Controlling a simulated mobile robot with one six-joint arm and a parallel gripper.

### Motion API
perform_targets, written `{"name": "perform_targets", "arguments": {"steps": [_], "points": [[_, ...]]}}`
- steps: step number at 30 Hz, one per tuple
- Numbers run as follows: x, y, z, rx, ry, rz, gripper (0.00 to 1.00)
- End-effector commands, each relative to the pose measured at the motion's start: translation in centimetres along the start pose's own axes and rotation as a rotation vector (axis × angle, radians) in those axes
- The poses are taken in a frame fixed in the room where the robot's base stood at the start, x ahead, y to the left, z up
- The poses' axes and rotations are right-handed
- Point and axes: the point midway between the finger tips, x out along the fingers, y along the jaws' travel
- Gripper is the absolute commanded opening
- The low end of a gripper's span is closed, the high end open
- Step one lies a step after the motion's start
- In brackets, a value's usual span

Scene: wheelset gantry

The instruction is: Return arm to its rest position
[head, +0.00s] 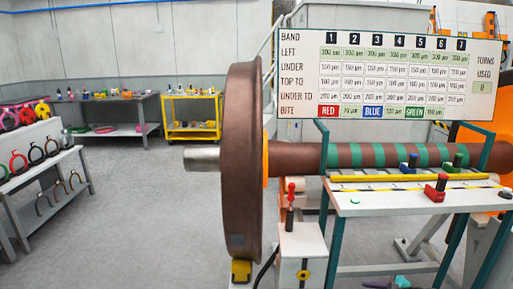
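My gripper and my arm do not show in the head view, so I cannot see the arm's pose or what the gripper holds. In front of me stands a large brown wheel (242,160) on a horizontal axle (310,157) with green bands. A white work table (410,204) stands in front of the axle at the right. A red block tool (436,187) sits on the table.
A board (390,75) with a table of numbers hangs above the axle. A white stand (302,252) with a red-handled clamp is beside the wheel. Racks of rings (45,170) stand at the left. A yellow cart (191,117) is at the back. Grey floor at left centre is clear.

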Motion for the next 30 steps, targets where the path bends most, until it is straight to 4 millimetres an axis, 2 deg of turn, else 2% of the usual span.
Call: {"name": "perform_targets", "arguments": {"steps": [1, 6, 12, 15, 23, 30], "points": [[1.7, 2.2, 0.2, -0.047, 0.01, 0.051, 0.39], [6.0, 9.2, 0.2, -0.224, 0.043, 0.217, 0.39], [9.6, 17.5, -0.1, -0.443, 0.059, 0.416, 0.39], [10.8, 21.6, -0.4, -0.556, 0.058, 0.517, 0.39], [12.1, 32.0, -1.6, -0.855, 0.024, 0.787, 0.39], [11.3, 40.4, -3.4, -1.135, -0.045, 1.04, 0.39]]}}
